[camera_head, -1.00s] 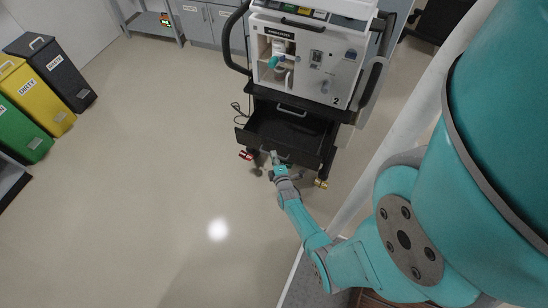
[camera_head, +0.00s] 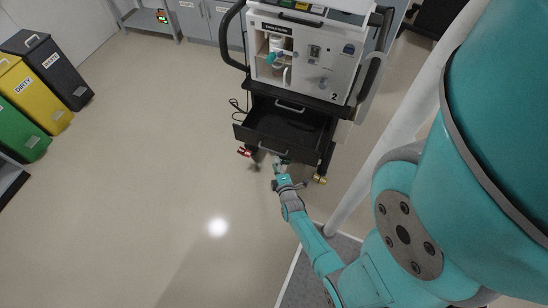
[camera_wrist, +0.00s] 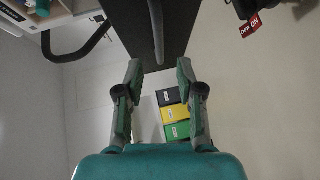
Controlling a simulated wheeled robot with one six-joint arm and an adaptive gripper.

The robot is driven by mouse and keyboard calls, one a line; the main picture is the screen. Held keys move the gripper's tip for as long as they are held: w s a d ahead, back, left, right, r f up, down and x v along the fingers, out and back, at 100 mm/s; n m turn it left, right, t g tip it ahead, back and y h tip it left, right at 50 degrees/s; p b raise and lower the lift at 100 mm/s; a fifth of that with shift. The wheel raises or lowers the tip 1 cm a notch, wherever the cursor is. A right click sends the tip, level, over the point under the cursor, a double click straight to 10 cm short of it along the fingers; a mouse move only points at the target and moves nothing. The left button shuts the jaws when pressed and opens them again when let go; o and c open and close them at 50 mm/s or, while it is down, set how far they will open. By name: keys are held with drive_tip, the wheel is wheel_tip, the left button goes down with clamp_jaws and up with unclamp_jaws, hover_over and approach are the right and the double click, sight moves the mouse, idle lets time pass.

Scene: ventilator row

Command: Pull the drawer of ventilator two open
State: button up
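Ventilator two (camera_head: 308,62) is a white unit marked 2 on a dark cart. Its black drawer (camera_head: 285,124) stands pulled out below the shelf, with its inside visible and looking empty. The drawer front carries a pale bar handle (camera_head: 273,149). My gripper (camera_head: 278,163) is just in front of and below that handle. In the wrist view my gripper (camera_wrist: 159,68) is open, its two fingers well apart. The handle (camera_wrist: 157,28) shows between and beyond the fingertips, against the dark drawer front (camera_wrist: 178,25), with no finger touching it.
A second handle (camera_head: 290,106) sits above the open drawer. Black, yellow (camera_head: 34,96) and green bins stand at the far left. A red tag (camera_wrist: 250,25) shows at the upper right of the wrist view. The floor left of the cart is clear.

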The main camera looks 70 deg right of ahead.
drive_tip(key=shift+v, duration=2.65)
drive_tip(key=s+a+r+m+t+y, duration=0.1)
drive_tip(key=s+a+r+t+y, duration=0.15)
drive_tip(key=a+r, duration=0.55)
drive_tip(key=s+a+r+m+t+y, duration=0.1)
drive_tip(key=s+a+r+m+y, duration=0.2)
drive_tip(key=a, duration=0.9)
drive_tip(key=s+a+r+y, duration=0.2)
drive_tip(key=s+a+r, duration=0.1)
drive_tip(key=r, duration=0.5)
drive_tip(key=s+a+r+m+y, duration=0.1)
drive_tip(key=s+a+r+y, duration=0.1)
drive_tip(key=r, duration=0.6)
drive_tip(key=s+a+r+m+t+y, duration=0.1)
drive_tip(key=s+a+r+y, duration=0.2)
drive_tip(key=s+a+r, duration=0.2)
wheel_tip(320, 180, up, 4)
drive_tip(key=shift+a+f, duration=0.15)
drive_tip(key=shift+a, duration=0.35)
